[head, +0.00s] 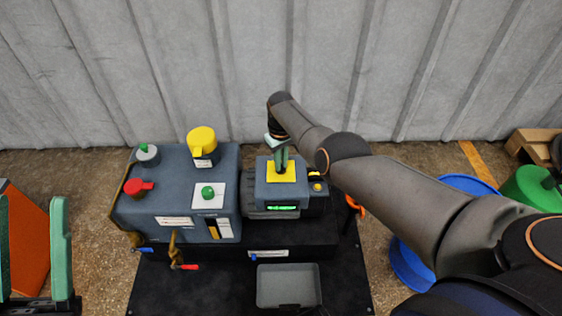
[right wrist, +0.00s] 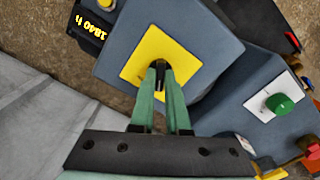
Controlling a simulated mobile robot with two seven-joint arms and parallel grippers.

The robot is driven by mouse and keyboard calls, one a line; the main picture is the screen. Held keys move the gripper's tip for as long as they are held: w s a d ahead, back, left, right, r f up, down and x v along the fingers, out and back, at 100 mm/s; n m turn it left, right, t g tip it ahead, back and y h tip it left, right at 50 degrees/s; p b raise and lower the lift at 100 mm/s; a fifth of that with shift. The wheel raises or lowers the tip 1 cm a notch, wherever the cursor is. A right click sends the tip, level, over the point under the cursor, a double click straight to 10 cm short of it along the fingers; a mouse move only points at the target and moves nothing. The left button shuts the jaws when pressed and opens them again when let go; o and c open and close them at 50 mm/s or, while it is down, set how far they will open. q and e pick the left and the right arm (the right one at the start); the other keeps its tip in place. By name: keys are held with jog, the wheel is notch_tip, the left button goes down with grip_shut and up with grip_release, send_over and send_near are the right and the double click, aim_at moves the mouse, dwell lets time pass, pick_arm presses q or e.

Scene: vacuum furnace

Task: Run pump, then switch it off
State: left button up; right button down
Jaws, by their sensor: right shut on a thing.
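The pump unit is a blue-grey box (head: 262,195) with a yellow plate (head: 272,174) on top and a lit green strip (head: 283,208) on its front. My right gripper (head: 281,165) points down at this plate. In the right wrist view its green fingers (right wrist: 160,85) are shut on a small black switch lever (right wrist: 159,68) in the middle of the yellow plate (right wrist: 143,55). The fingers hide part of the lever, and I cannot tell its position. My left gripper (head: 35,260) is at the lower left, empty, its green fingers apart.
Left of the pump stands a larger box (head: 170,204) with a green button (head: 208,191), a red knob (head: 140,187) and a yellow handle (head: 202,142). A small yellow-lit counter (right wrist: 92,25) is beside the plate. A grey tray (head: 262,290) lies in front.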

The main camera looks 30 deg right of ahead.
jog(key=c, duration=0.9)
grip_release()
jog(key=shift+r, duration=0.15)
